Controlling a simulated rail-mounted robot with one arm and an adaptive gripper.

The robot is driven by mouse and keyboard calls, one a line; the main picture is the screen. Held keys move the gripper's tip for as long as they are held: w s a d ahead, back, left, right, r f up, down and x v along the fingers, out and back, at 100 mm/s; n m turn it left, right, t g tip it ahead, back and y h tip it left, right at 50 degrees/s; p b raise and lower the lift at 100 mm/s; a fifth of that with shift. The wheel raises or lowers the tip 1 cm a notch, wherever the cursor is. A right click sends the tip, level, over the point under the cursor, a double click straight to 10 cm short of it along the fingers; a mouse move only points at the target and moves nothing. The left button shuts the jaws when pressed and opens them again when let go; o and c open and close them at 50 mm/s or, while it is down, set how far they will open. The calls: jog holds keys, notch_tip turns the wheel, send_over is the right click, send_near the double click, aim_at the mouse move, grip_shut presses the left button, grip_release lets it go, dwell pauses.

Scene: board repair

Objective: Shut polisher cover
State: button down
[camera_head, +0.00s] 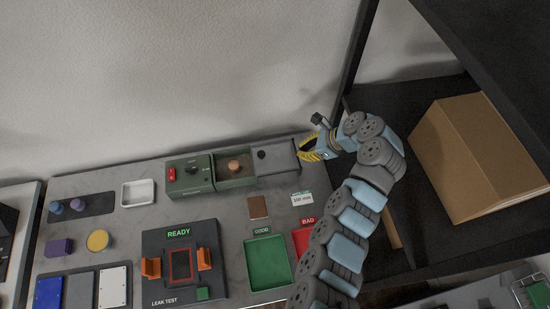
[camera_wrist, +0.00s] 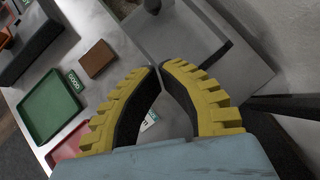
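The polisher is a green box (camera_head: 190,188) at the back of the bench, with a red switch and a dark knob on its left part. Its compartment (camera_head: 236,181) is open on top and shows a round copper-brown piece (camera_head: 234,165) inside. The grey polisher cover (camera_head: 280,163) lies to the right of the compartment, with a small black knob (camera_head: 262,154). In the wrist view the cover (camera_wrist: 185,30) and part of its knob (camera_wrist: 152,5) show beyond my fingers. My gripper (camera_head: 303,156) is just right of the cover; its yellow fingertips (camera_wrist: 160,66) nearly meet, with nothing between them.
A brown block (camera_head: 258,207), a small label card (camera_head: 302,199), a green GOOD tray (camera_head: 268,262) and a red BAD tray (camera_head: 301,241) lie in front. The leak test fixture (camera_head: 180,265) stands left of them. A shelf with a cardboard box (camera_head: 480,155) is at right.

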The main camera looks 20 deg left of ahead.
send_near(263, 160)
jog(key=f, duration=0.3)
jog(key=shift+d+f+p, duration=0.25)
jog(key=shift+f+p, duration=0.1)
jog(key=shift+a+f, duration=0.15)
jog(key=shift+a, duration=1)
jog(key=shift+a+f, duration=0.15)
jog(key=shift+a, duration=0.6)
jog(key=shift+s+p, duration=0.15)
jog(key=shift+p, duration=0.2)
